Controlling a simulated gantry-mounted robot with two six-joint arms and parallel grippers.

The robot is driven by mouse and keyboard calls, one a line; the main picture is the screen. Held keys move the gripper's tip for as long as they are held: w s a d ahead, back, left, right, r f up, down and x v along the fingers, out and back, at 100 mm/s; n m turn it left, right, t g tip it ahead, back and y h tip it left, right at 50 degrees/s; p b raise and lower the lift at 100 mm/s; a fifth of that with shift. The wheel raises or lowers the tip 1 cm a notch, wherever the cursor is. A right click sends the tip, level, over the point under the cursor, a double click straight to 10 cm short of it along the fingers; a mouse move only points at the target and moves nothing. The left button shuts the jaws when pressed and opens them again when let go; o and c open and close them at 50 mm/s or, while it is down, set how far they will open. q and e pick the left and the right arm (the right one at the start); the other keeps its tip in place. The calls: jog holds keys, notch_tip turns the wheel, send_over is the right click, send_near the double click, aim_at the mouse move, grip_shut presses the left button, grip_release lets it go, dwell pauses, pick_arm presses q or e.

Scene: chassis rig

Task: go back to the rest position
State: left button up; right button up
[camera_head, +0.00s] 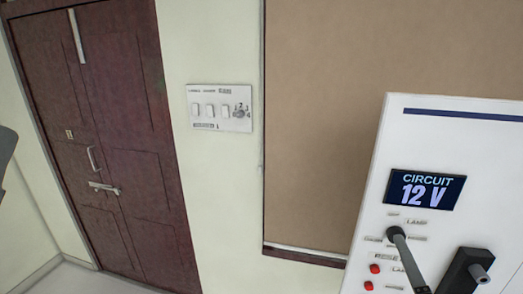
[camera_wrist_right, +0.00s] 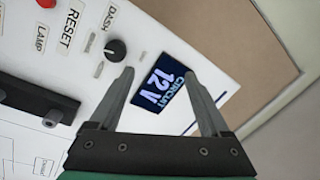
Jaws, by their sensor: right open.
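My right gripper (camera_wrist_right: 156,73) is open in the right wrist view. Its two grey fingers stand apart with nothing held between them, in front of a white panel (camera_head: 455,142). The panel's display (camera_head: 428,189), reading "CIRCUIT 12 V", also shows beyond the fingers in the wrist view (camera_wrist_right: 158,98). A black round knob (camera_wrist_right: 115,49) by the DASH label is just past the left fingertip, apparently apart from it. In the head view a grey bar (camera_head: 410,262) slants in front of the panel; I cannot tell whether it is a finger. My left gripper is not in view.
A black block with a grey peg (camera_head: 468,272) sticks out from the panel, and red buttons (camera_head: 375,269) sit beside it. A brown board (camera_head: 385,60), a wall switch plate (camera_head: 218,107) and a dark door (camera_head: 125,140) are behind. Clear space lies left of the panel.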

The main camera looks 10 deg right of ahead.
jog(key=s+a+r+n+t+y, duration=0.25)
jog(key=s+a+r+n, duration=0.2)
jog(key=r, duration=0.45)
jog(key=s+a+r+n+t+y, duration=0.2)
jog(key=s+a+r+n+t, duration=0.15)
jog(key=r+n, duration=0.45)
jog(key=s+a+r+n+t+y, duration=0.3)
jog(key=s+a+r, duration=0.1)
jog(key=r, duration=0.7)
notch_tip(320, 180, up, 13)
jog(key=p, duration=1.3)
jog(key=shift+w+a, duration=0.2)
jog(key=shift+w, duration=0.15)
jog(key=shift+n+h, duration=0.25)
